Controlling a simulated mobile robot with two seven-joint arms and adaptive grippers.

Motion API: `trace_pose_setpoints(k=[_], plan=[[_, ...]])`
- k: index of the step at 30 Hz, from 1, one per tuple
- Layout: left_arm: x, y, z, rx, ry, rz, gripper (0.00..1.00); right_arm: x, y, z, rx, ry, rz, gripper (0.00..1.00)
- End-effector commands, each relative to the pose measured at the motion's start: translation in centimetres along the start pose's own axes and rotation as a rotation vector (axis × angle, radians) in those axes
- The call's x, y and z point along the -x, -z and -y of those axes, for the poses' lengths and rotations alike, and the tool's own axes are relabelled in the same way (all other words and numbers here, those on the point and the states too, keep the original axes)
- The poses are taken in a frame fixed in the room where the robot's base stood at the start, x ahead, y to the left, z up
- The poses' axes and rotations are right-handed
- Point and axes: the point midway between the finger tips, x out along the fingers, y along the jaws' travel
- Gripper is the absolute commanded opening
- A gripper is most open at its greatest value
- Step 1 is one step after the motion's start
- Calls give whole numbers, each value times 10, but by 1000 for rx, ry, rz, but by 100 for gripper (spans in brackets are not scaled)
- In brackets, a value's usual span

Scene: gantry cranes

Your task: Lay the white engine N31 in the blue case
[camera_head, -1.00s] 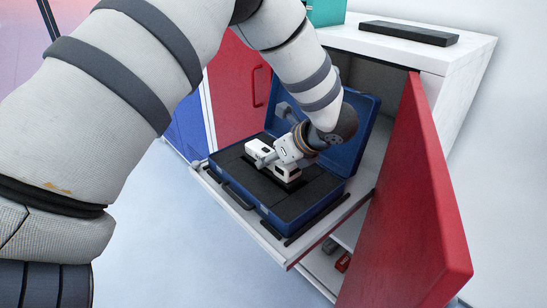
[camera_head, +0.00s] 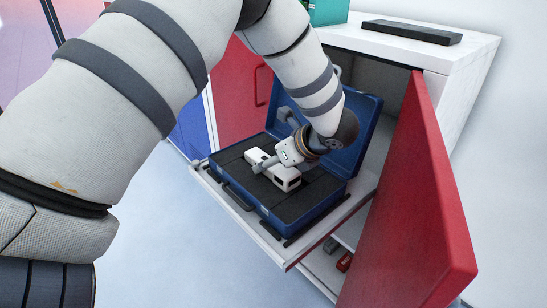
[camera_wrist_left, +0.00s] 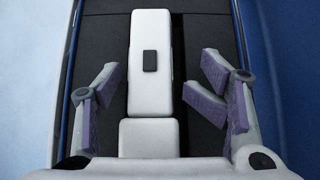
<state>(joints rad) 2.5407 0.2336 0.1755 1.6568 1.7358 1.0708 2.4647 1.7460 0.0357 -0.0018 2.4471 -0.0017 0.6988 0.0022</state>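The blue case (camera_head: 233,200) stands open on a pulled-out white shelf in the head view, its lid raised at the back. The white engine (camera_head: 287,180) lies in the dark foam in the case's base, partly hidden by my left gripper (camera_head: 272,164). In the left wrist view the engine (camera_wrist_left: 151,75) is a long white block with a small black patch. The open left gripper's (camera_wrist_left: 157,84) fingers stand on either side of it, with gaps between. I cannot tell how deep the engine sits. My right gripper is not in view.
A red cabinet door (camera_head: 418,200) hangs open to the right of the case. The white cabinet top (camera_head: 445,55) carries a flat dark block (camera_head: 412,32). A teal box (camera_head: 327,12) is at the top. Small dark and red items (camera_head: 344,262) lie below the shelf.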

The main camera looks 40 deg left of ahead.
Motion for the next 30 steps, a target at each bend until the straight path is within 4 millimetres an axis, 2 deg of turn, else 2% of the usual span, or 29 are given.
trace_pose_setpoints(k=[1,5,8,15,19,24,30], plan=[[-3,10,-3,-11,-7,-19,60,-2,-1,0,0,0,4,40],[-2,9,-2,-9,-6,-18,60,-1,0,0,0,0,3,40],[7,0,-1,-4,-1,-17,60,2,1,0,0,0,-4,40],[75,-6,0,0,4,-8,60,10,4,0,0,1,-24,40],[106,-7,0,1,3,-7,60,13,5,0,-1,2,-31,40],[126,-7,0,2,1,-6,60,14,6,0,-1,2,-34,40],[129,-7,0,1,0,-5,60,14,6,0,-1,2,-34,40]])
